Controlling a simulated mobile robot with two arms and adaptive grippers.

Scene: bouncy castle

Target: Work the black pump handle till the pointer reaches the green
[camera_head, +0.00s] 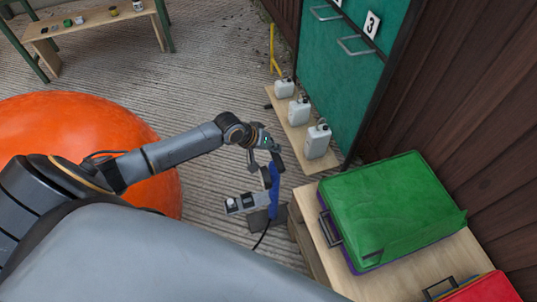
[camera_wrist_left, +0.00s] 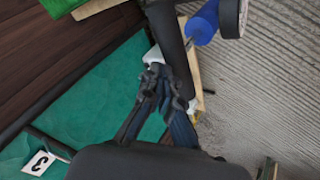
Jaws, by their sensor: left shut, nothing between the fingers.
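A blue pump cylinder (camera_head: 273,190) stands on a dark base (camera_head: 262,220) on the ridged floor. A grey box with a small pale gauge (camera_head: 232,204) sits beside it; its pointer is too small to read. My left gripper (camera_head: 265,158) is shut and empty, at the top of the pump. In the left wrist view, the left gripper (camera_wrist_left: 164,78) has its fingers close to the black pump handle (camera_wrist_left: 164,30), with nothing held between them; I cannot tell whether they touch it. The blue cylinder (camera_wrist_left: 203,22) shows at the upper right. My right gripper is out of view.
Several white jugs (camera_head: 299,110) stand on a plank before a green cabinet (camera_head: 335,75). A wooden bench (camera_head: 462,262) with a green case (camera_head: 390,205) is right of the pump. A large orange ball (camera_head: 75,125) lies left. Floor between ball and jugs is clear.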

